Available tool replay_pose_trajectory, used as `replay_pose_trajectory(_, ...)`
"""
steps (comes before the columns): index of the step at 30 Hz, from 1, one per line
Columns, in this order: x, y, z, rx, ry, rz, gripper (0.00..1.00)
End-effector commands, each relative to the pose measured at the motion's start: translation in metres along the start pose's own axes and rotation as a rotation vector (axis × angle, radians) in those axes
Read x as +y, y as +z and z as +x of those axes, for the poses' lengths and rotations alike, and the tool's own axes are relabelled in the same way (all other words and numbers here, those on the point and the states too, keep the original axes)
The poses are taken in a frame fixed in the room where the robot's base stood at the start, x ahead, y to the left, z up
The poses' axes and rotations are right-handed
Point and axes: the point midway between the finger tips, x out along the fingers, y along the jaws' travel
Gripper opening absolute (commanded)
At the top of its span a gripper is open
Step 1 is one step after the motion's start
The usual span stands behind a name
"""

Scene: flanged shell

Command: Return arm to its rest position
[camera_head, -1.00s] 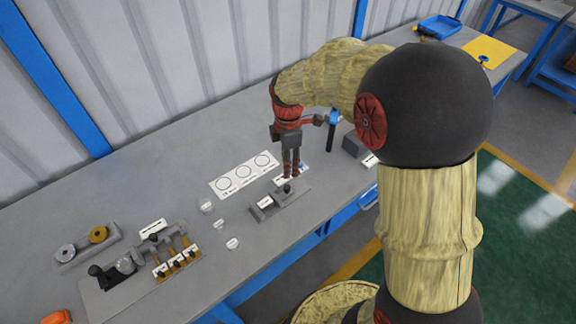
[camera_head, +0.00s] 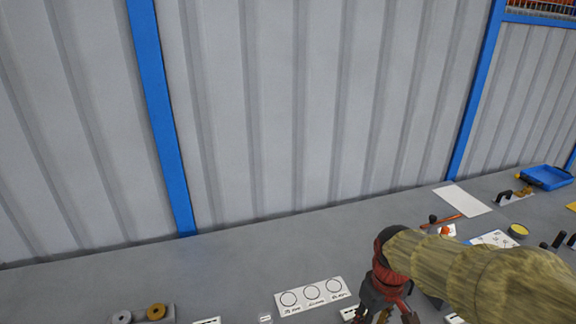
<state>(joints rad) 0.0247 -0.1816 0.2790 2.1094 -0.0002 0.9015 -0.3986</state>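My arm, in a tan cover, reaches in from the lower right of the head view. My gripper (camera_head: 386,304), dark with red parts, hangs at the bottom edge, just right of the white card with three circles (camera_head: 312,295). Its fingers point down and the tips are cut off by the picture edge, so whether it is open or shut, or holds anything, does not show.
The grey bench (camera_head: 220,262) runs along a ribbed wall (camera_head: 300,120) with blue posts. A holder with two round parts (camera_head: 140,314) is at lower left. A white sheet (camera_head: 462,200), a yellow-topped round item (camera_head: 518,231) and a blue tray (camera_head: 546,177) lie at right. Bench left of the card is mostly clear.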

Motion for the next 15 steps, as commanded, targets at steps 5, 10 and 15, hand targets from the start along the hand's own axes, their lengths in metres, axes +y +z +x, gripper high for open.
replay_pose_trajectory(5, -0.021, 0.044, -0.045, 0.114, 0.030, 0.262, 0.35)
replay_pose_trajectory(10, -0.038, 0.079, -0.078, 0.237, 0.046, 0.382, 0.35)
replay_pose_trajectory(15, -0.049, 0.102, -0.104, 0.355, 0.067, 0.379, 0.35)
